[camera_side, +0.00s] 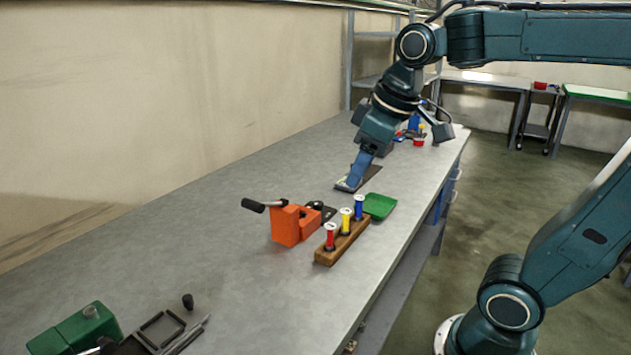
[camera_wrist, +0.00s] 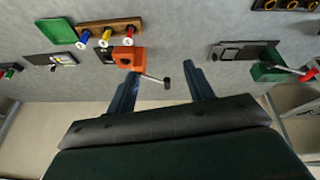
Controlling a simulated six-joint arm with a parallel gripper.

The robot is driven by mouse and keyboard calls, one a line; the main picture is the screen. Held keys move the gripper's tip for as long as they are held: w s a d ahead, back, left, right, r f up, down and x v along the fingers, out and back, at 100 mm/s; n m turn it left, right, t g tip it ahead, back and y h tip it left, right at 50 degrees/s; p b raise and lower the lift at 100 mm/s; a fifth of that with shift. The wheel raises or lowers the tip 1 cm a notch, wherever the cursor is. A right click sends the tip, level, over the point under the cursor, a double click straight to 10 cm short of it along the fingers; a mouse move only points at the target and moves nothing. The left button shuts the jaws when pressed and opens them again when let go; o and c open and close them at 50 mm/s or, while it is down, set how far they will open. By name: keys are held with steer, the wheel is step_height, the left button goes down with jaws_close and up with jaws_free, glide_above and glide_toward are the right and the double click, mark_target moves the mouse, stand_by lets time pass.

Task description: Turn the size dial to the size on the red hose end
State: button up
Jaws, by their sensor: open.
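A wooden rack (camera_side: 325,258) stands mid-bench and holds upright hose ends: red (camera_side: 330,238), yellow (camera_side: 346,222) and blue (camera_side: 359,208). The red hose end (camera_wrist: 129,42) also shows in the wrist view; any size marking on it is too small to read. Beside the rack is an orange tool (camera_side: 287,228) with a black-gripped lever (camera_side: 254,205) and a dark part behind it. I cannot make out a size dial for sure. My gripper (camera_side: 353,180) points down beyond the orange tool. In the wrist view my gripper (camera_wrist: 160,69) has its fingers apart, with nothing between them.
A green tray (camera_side: 380,205) lies behind the rack. A dark flat plate (camera_side: 370,176) is beside my gripper. A green device (camera_side: 78,330) and a dark tray (camera_side: 160,330) are at the near left. A wall borders the bench; its middle left is clear.

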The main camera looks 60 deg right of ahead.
steer(key=w+d+r+n+g, duration=0.1)
steer(key=w+d+n, duration=0.1)
steer(key=w+d, duration=0.5)
steer(key=n+g, duration=0.3)
steer(key=n, duration=0.1)
glide_above(318, 203)
step_height(318, 203, down, 14)
steer(key=shift+f, duration=0.15)
steer(key=shift+d+f, duration=0.1)
steer(key=shift+f, duration=0.05)
step_height(318, 203, down, 14)
steer(key=shift+r, duration=0.25)
steer(key=c, duration=1)
